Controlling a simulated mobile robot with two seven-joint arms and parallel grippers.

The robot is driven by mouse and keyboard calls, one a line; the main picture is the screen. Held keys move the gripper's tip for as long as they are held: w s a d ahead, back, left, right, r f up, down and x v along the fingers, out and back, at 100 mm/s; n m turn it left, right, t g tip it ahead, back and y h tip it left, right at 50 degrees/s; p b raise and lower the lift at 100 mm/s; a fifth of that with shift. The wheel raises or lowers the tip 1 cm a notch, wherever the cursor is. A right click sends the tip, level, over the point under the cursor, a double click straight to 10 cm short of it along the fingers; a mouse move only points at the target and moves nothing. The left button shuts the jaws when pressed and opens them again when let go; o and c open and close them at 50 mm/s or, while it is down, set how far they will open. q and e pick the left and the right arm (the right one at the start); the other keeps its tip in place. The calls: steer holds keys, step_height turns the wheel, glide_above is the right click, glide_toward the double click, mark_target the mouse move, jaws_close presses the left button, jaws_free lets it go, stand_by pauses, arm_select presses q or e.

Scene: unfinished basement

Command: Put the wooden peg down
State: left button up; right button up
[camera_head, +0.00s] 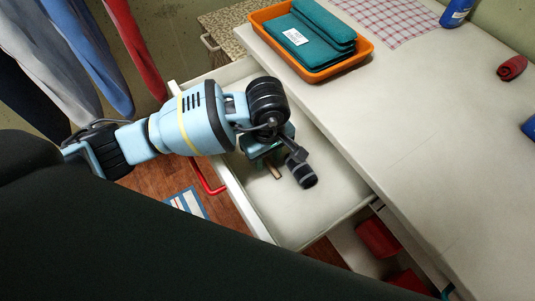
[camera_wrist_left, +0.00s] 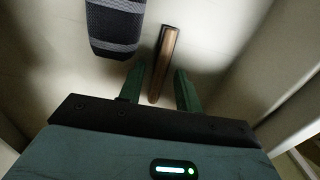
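The wooden peg (camera_head: 274,171) is a short brown stick in the open white drawer (camera_head: 322,211). In the left wrist view the peg (camera_wrist_left: 166,60) lies between my left gripper's two green fingers. My left gripper (camera_head: 265,157) reaches down into the drawer. Its fingers (camera_wrist_left: 159,88) stand apart, with a gap on each side of the peg, so it is open. The peg seems to rest on the drawer floor; its near end is close to the gripper body. My right gripper is not in view.
A dark banded cylinder (camera_head: 303,173) is beside the peg; it also shows in the left wrist view (camera_wrist_left: 115,28). The drawer walls enclose my gripper. Above is a white worktop (camera_head: 430,130) with an orange tray (camera_head: 322,73) of teal cloths. Red items (camera_head: 378,238) sit lower right.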

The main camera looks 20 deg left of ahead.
mark_target(267, 160)
arm_select(q)
step_height(267, 160, up, 12)
steer(key=shift+r+p, duration=0.15)
steer(key=shift+p, duration=0.3)
stand_by(0.4)
